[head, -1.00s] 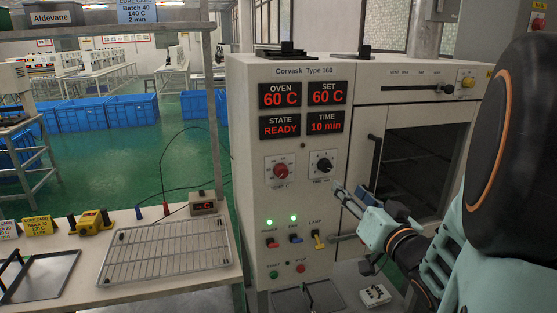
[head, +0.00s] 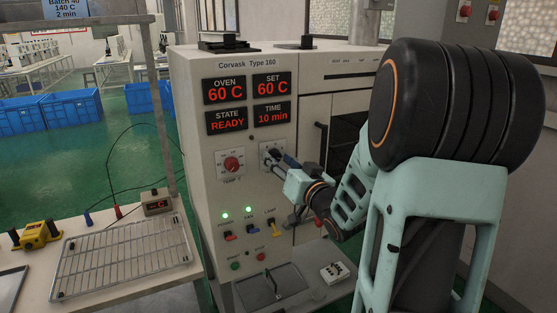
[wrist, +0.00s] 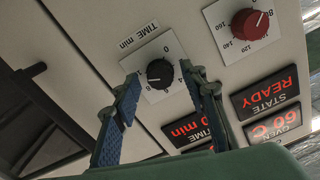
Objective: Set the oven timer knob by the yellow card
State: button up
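The timer knob (wrist: 159,74) is black on a white dial labelled TIME min in the wrist view, where the picture is turned over. Its dial (head: 266,149) is partly covered by my gripper in the head view. My gripper (wrist: 162,76) is open, its two blue-padded fingers on either side of the knob with gaps showing; I cannot tell how near the tips are in depth. The oven (head: 205,195) has a TIME display (head: 272,114) reading 10 min. The yellow card is not in view now.
The red TEMP knob (head: 231,164) sits left of the timer dial. Lamps and switches (head: 228,235) line the panel below. A wire rack (head: 125,255) and a yellow device (head: 38,234) lie on the bench. A blue card (head: 66,10) hangs at upper left.

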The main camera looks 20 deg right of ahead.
jog(key=shift+c, duration=0.2)
grip_shut()
jog(key=shift+f+b, duration=0.1)
jog(key=shift+b, duration=0.3)
jog(key=n+b, duration=0.7)
jog(key=b, duration=0.2)
jog(key=shift+f+n, duration=0.1)
jog(key=shift+n, duration=0.3)
jog(key=shift+n+b, duration=1)
jog(key=shift+b, duration=0.2)
jog(key=shift+r, duration=0.2)
